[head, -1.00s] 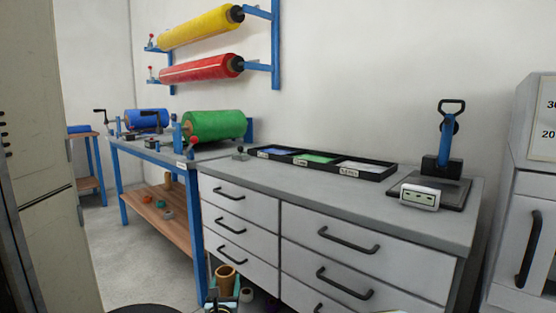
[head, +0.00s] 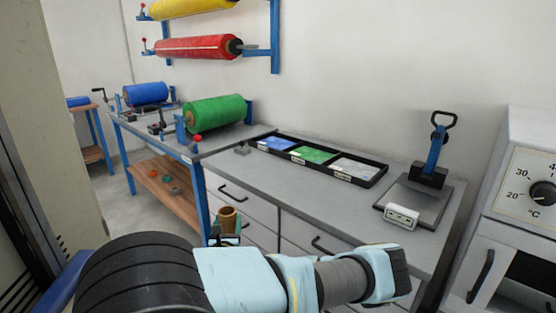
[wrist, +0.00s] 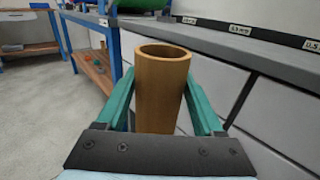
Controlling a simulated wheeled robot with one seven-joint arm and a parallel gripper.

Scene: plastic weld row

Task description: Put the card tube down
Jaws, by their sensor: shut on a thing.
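The card tube (wrist: 161,95) is a short brown hollow cylinder, standing upright with its open end up in the wrist view. My gripper (wrist: 163,100) is shut on it, with one teal finger against each side. In the head view the card tube (head: 228,219) shows small, in front of the drawer fronts near the blue bench leg. My gripper (head: 226,238) is just below its rim there, partly hidden by my own arm. The tube's lower end is hidden behind the gripper's dark palm in the wrist view.
A grey worktop (head: 290,195) over drawers carries a black three-part tray (head: 315,158), a small white box (head: 401,217) and a blue-handled press (head: 436,160). A blue-framed bench (head: 160,140) with film rolls stands left, with a wooden lower shelf (head: 160,178). An oven (head: 520,210) stands right.

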